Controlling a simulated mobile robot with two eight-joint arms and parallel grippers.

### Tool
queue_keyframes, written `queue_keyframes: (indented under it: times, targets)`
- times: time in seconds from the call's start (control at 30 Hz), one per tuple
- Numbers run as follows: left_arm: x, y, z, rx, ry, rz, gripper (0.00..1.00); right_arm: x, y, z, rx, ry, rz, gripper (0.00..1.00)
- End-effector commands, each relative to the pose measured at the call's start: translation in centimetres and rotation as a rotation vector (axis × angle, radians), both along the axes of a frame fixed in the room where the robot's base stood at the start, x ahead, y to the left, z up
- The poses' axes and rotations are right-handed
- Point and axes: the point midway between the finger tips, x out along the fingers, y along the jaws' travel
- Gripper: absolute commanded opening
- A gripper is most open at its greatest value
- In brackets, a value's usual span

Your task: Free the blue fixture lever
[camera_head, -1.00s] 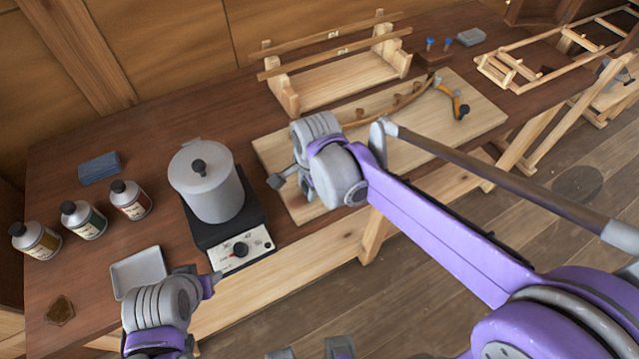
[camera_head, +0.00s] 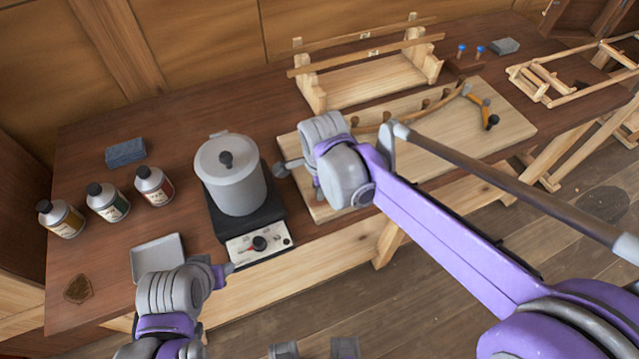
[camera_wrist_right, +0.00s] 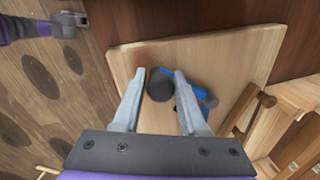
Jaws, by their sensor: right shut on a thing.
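The blue lever (camera_wrist_right: 195,88) shows in the right wrist view on a pale wooden board (camera_wrist_right: 215,55), with a dark round knob (camera_wrist_right: 160,84). My right gripper (camera_wrist_right: 162,78) has its two fingers on either side of the knob, shut on it. Part of the lever passes behind the right finger. In the head view my right wrist covers the lever at the left part of the board (camera_head: 450,135). My left gripper (camera_head: 220,273) hangs near the hot plate's front corner, and its fingers are too small to judge.
A pot (camera_head: 230,180) stands on a hot plate (camera_head: 258,243) left of the board. A curved wooden strip (camera_head: 430,112) lies on the board, with a wooden rack (camera_head: 365,82) behind.

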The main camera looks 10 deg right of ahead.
Motion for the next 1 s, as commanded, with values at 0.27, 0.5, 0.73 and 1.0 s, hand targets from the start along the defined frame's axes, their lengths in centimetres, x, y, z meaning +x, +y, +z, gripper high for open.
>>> queue_keyframes:
  times: [0.27, 0.5, 0.73, 1.0]
  targets:
    - [0.0, 0.0, 0.0, 0.0, 0.0, 0.0, 0.5, 0.0, 0.1, 0.0, 0.002, -0.001, 0.001, 0.71]
    - [0.0, 0.0, 0.0, 0.0, 0.0, 0.0, 0.5, 0.0, 0.0, 0.3, 0.002, -0.001, 0.001, 0.71]
    - [0.1, 0.0, 0.5, 0.0, -0.003, 0.0, 0.5, -0.7, 0.0, 3.6, 0.002, -0.001, 0.002, 0.71]
    - [0.3, 0.0, 1.0, 0.0, -0.006, 0.0, 0.5, -1.7, -0.1, 8.7, 0.002, -0.001, 0.001, 0.71]
